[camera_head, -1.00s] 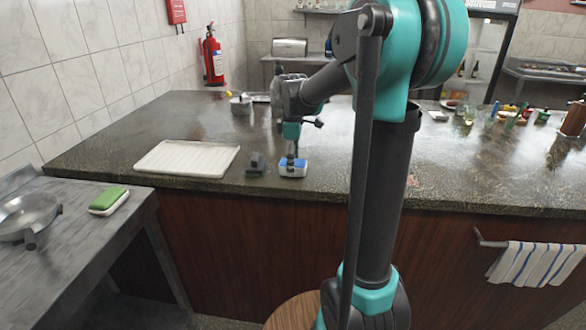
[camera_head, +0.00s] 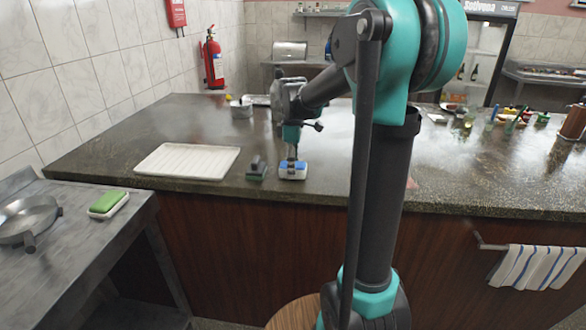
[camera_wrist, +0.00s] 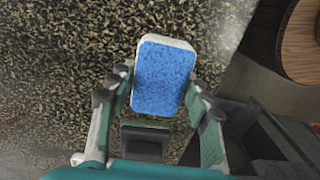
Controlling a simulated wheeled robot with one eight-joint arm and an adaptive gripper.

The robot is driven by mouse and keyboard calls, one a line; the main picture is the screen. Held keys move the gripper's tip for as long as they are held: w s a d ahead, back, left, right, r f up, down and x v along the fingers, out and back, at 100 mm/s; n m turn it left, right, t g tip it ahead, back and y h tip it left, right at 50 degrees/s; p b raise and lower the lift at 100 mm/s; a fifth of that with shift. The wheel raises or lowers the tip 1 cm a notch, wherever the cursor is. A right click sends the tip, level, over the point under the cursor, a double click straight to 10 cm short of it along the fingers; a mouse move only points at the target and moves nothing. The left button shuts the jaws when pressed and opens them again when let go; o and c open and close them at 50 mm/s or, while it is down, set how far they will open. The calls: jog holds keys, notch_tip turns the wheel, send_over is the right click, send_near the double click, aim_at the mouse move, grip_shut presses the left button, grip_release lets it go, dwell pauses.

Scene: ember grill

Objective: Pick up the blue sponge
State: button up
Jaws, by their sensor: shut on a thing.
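A white rim shows around the sponge. I cannot tell whether it is lifted off the counter.
A small dark block with a green base (camera_head: 257,168) stands close left of the sponge. A white ribbed tray (camera_head: 188,161) lies further left. A green sponge in a white dish (camera_head: 108,204) and a metal pan (camera_head: 28,218) are on the lower grey table.

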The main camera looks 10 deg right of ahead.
notch_tip(320, 180, up, 20)
dwell(0.4)
jog(key=shift+f, duration=0.1)
